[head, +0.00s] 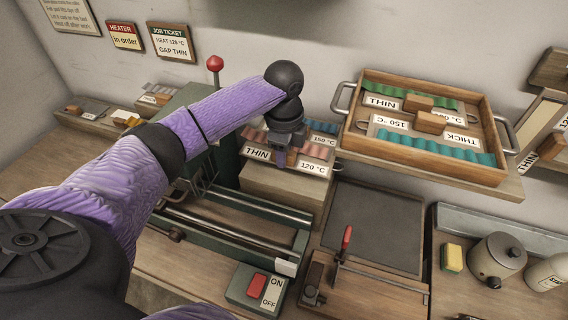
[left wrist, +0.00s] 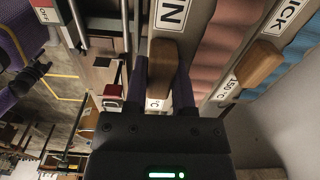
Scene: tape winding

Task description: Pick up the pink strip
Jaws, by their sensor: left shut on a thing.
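The pink strip (head: 316,150) is wavy and lies behind a white plate marked THIN and 120 °C, at a wooden stand in the middle of the head view. It also shows in the left wrist view (left wrist: 212,48), with a wooden grip block (left wrist: 161,68) on its plate. My left gripper (head: 281,160) points down over the middle of the plate and hides part of the strip. In the left wrist view its fingers (left wrist: 161,85) are shut on the grip block. I cannot tell whether the strip is clear of the stand.
A blue strip (head: 322,127) marked 150 °C sits just behind. A wooden tray (head: 425,165) with green and teal strips stands to the right. A green machine with metal rails (head: 238,217) and an ON/OFF switch box (head: 257,288) lies in front. A dark mat (head: 373,228) is bare.

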